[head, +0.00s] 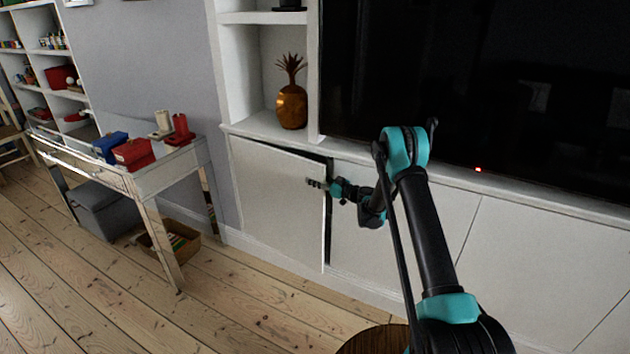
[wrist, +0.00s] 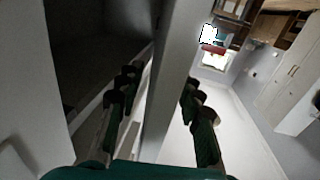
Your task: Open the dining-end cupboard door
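The white cupboard door (head: 272,200) at the left end of the low cabinet stands ajar in the head view, with a dark gap along its top and right edge. My gripper (head: 319,184) is at the door's free right edge. In the wrist view the door's edge (wrist: 174,62) runs between the fingers of my gripper (wrist: 160,88). One finger pair is on the dark inner side and the other on the outer face. The fingers are apart, with a gap visible on the inner side. The cupboard's inside is mostly dark.
A white side table (head: 150,175) with red and blue boxes stands left of the door, with a grey bin (head: 103,207) and a basket (head: 172,240) below. A gold pineapple ornament (head: 291,106) stands on the shelf above. Floorboards (head: 235,305) before the door are clear.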

